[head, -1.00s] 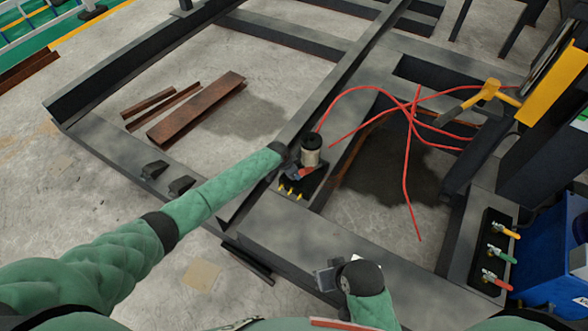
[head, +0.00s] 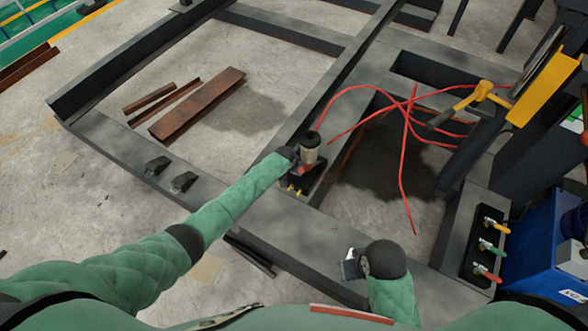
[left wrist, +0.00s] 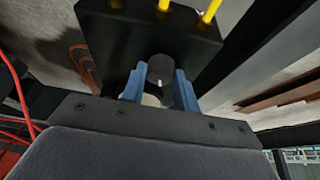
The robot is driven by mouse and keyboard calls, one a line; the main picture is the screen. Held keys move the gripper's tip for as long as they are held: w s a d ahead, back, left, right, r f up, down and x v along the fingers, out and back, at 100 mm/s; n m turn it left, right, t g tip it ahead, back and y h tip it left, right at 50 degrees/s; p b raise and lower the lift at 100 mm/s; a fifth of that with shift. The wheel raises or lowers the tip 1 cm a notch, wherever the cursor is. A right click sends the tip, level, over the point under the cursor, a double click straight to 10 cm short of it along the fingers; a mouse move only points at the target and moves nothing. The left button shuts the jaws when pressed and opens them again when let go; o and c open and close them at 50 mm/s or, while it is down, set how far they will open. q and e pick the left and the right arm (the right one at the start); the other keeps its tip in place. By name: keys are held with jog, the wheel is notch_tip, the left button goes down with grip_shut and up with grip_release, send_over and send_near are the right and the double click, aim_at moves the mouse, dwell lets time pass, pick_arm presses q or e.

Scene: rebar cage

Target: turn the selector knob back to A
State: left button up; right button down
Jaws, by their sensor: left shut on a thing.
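The selector knob (left wrist: 160,70) is a dark round knob with a small pale mark, on the face of a black box (left wrist: 115,40) with yellow fittings. In the left wrist view my left gripper (left wrist: 160,82) has its blue fingers on both sides of the knob, shut on it. In the head view the box (head: 318,178) sits on the steel frame, and my left gripper (head: 297,168) is at its left side; the knob is hidden there. No letter A can be read. My right gripper (head: 350,264) is low in the middle, away from the box; its jaws are unclear.
A beige cylinder with a black top (head: 311,148) stands by the box. Red hoses (head: 405,150) spread to the right. Rusty steel pieces (head: 198,103) lie left.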

pick_arm(q)
jog(key=o, duration=1)
jog(key=shift+v, duration=3.9)
jog(key=shift+c, duration=0.2)
